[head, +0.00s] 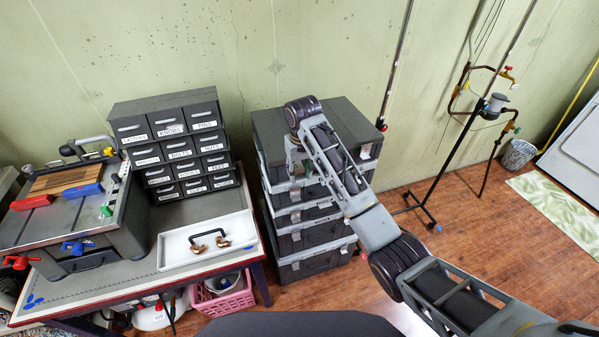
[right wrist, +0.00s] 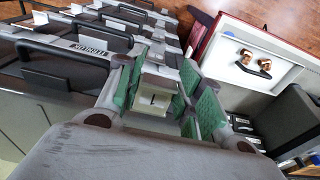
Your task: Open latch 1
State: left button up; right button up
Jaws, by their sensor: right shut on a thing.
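A stack of dark grey lidded crates (head: 309,220) with light grey rims and handles stands on the floor by the wall. The crates (right wrist: 55,62) fill the left of the right wrist view, where the stack appears turned. A small pale tab marked with what looks like a 1, latch 1 (right wrist: 154,99), sits between the green finger pads of my right gripper (right wrist: 158,90). The gripper is shut on it. In the head view my right arm crosses in front of the stack and hides part of it. My left gripper is not in view.
A pink basket (head: 225,303) is below. A pipe stand (head: 447,165) stands right; the floor between is clear.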

aim_at(299, 169)
jog(key=shift+a+r+g+h, duration=0.2)
jog(key=shift+r+g, duration=0.1)
jog(key=shift+g, duration=0.35)
jog(key=shift+a+r+g+h, duration=0.1)
jog(key=shift+r+g+h, duration=0.15)
jog(key=shift+g, duration=0.4)
jog(key=shift+c, duration=0.2)
jog(key=shift+w+r+g, duration=0.15)
jog(key=shift+r+g, duration=0.05)
jog(key=shift+g, duration=0.5)
jog(key=shift+o, duration=0.2)
jog(key=shift+w+r+g+h, duration=0.35)
jog(key=shift+w+r+g, duration=0.15)
jog(key=shift+r+g, duration=0.1)
jog(key=shift+d+g+b, duration=0.1)
jog(key=shift+g+b, duration=0.2)
jog(key=shift+b, duration=0.1)
jog(key=shift+c, duration=0.2)
jog(key=shift+o, duration=0.2)
jog(key=shift+s, duration=0.1)
jog(key=o, duration=0.9)
jog(key=shift+w+f, duration=0.15)
jog(key=shift+w, duration=0.1)
jog(key=shift+s+f+t+p, duration=0.45)
jog(key=shift+s+t, duration=0.1)
jog(key=shift+t, duration=0.35)
